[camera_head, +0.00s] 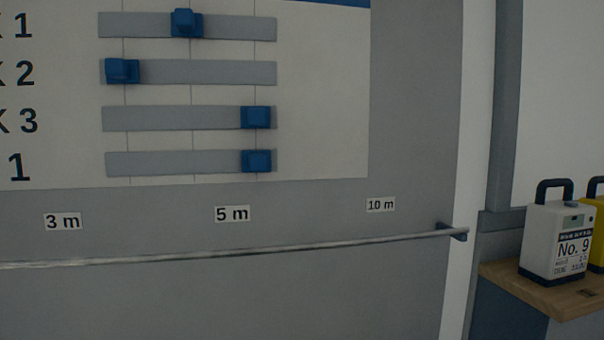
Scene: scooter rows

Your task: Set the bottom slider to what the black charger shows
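The bottom slider (257,160) is a blue block on a grey track (170,163) on the wall board. It sits near the track's right end, on the rightmost of three thin vertical lines. Its row label at the left edge is cut off and ends in "1". No black charger shows in this view. A white charger (555,243) with a black handle and the text "No. 9" stands on a wooden shelf at the right. Its small display is too small to read. Neither of my grippers is in view.
Several other sliders sit above, among them the top slider (187,22). A yellow charger (597,235) is cut off by the right edge. A metal rail (250,250) runs along the wall under the distance labels. The wooden shelf (560,300) juts out at lower right.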

